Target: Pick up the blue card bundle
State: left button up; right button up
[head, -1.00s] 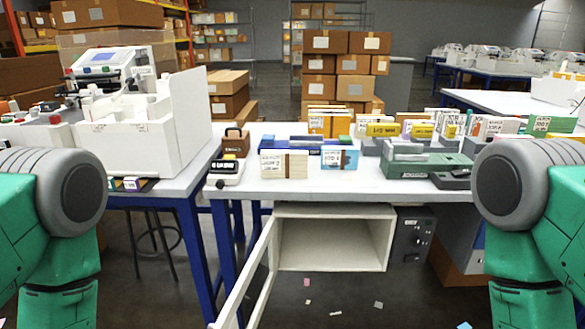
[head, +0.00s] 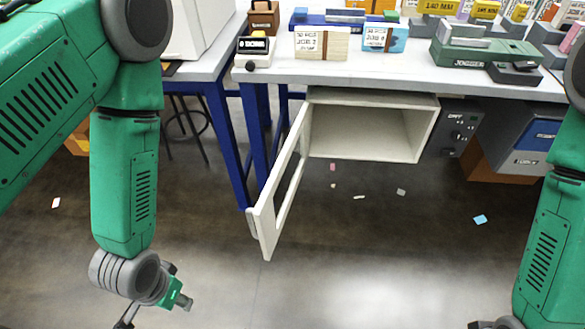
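The blue card bundle (head: 385,38) stands near the front edge of the white table, with a white printed label on its face. A cream bundle (head: 322,44) with a similar label stands just left of it, a small gap between them. My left gripper (head: 156,312) hangs low at the bottom left, over the floor and well below the table top. Its fingers look spread, with nothing between them. My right arm is at the right edge; only a bit of its wrist shows at the bottom, and its gripper is out of frame.
A white cabinet (head: 370,98) under the table has its door (head: 280,196) swung open toward me. A green device (head: 485,54) stands right of the bundles, a small display unit (head: 254,52) left. The table's front strip (head: 360,76) is clear.

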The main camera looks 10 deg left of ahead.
aim_at(388, 38)
jog(key=i+j+z, duration=0.2)
jog(key=j, duration=0.2)
jog(key=i+j+z, duration=0.2)
jog(key=j, duration=0.15)
jog(key=j+z, duration=0.25)
jog(key=j, duration=0.15)
jog(key=i+j+z, duration=0.2)
jog(key=j, duration=0.25)
jog(key=k, duration=0.45)
